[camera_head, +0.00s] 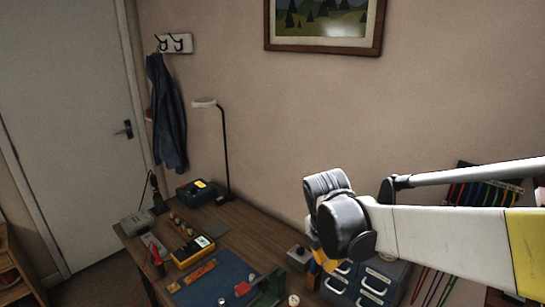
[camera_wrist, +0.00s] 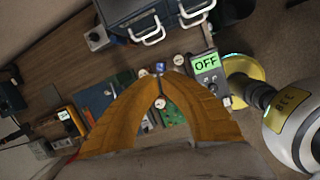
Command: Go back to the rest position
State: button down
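My gripper (camera_wrist: 160,76) shows in the wrist view as two orange fingers whose tips meet; I see nothing held between them. In the head view its orange part (camera_head: 325,262) is mostly hidden behind my dark wrist joint, above the right part of the workbench. A small blue piece (camera_wrist: 160,67) shows just beyond the tips in the wrist view; I cannot tell what it is. A grey device (camera_wrist: 208,75) with a green display reading OFF stands to the right of the fingers in the wrist view.
The wooden workbench (camera_head: 240,235) carries a blue mat (camera_head: 215,285), a yellow meter (camera_head: 193,251), a teal box (camera_head: 196,192) and a lamp (camera_head: 224,150). Grey drawers (camera_head: 375,280) stand below my arm. A wall with a picture (camera_head: 325,25) rises behind the bench. The air above the bench's left is clear.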

jog(key=s+d+f+m+t+b, duration=0.1)
jog(key=s+m+t+b, duration=0.1)
jog(key=s+m, duration=0.6)
jog(key=s+d+f+m+t+y+b, duration=0.1)
jog(key=s+m+b, duration=0.3)
jog(key=m, duration=1.2)
jog(key=shift+s+d+t+y, duration=0.3)
jog(key=shift+s+d+t, duration=0.4)
jog(key=shift+s, duration=1.45)
jog(key=shift+a+f, duration=0.1)
